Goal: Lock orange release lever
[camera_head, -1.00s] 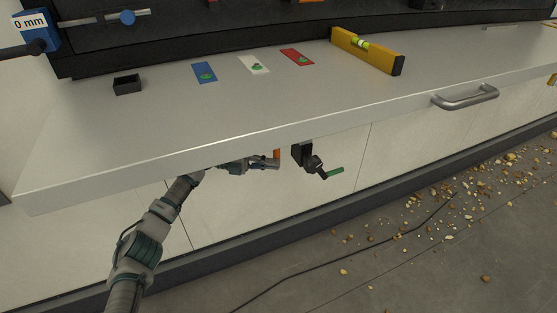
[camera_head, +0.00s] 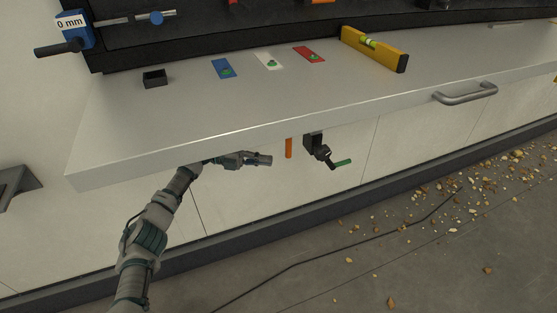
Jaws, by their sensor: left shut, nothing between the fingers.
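The orange release lever (camera_head: 289,148) hangs down below the front edge of the worktop and points straight down. My left gripper (camera_head: 268,160) is under the worktop edge, just left of the lever, with a small gap between them. Its fingers are shut with nothing between them. The lever's upper end is hidden by the worktop. My right gripper is not in view.
A black crank with a green handle (camera_head: 342,163) hangs right of the lever. The worktop (camera_head: 200,120) overhangs my left arm. On it are a small black box (camera_head: 154,78), coloured cards and a yellow level (camera_head: 375,48). Rubble (camera_head: 470,200) lies on the floor at right.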

